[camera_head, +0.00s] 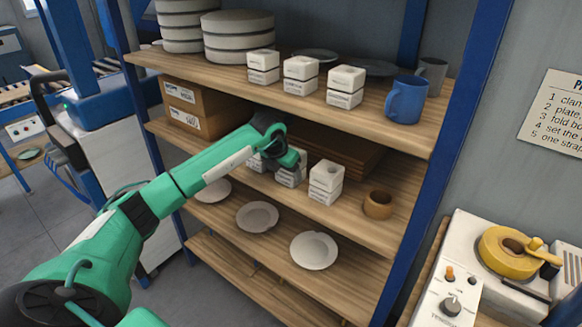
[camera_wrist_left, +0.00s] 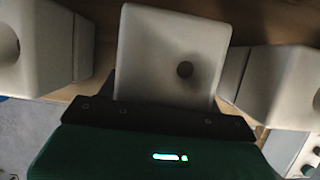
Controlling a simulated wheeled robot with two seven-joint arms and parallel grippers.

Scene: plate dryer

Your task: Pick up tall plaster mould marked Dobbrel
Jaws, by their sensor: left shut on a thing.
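Three white block-shaped plaster moulds stand in a row on the middle shelf in the head view. My left gripper (camera_head: 287,160) has come in from the left and is shut on the middle mould (camera_head: 291,178), partly hiding it. In the left wrist view this mould (camera_wrist_left: 172,48) has a round hole in its top and sits at the gripper's edge. The left mould (camera_head: 256,164) is partly hidden by the gripper; the right mould (camera_head: 326,183) stands clear. Their label lettering is too small to read. My right gripper is not in view.
The top shelf (camera_head: 375,106) holds three more white moulds, round stacked moulds, a blue mug (camera_head: 406,99) and a grey mug. Cardboard boxes (camera_head: 200,108) and a brown cup (camera_head: 378,204) share the middle shelf. Plates (camera_head: 314,251) lie below. Neighbouring moulds flank the gripper closely.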

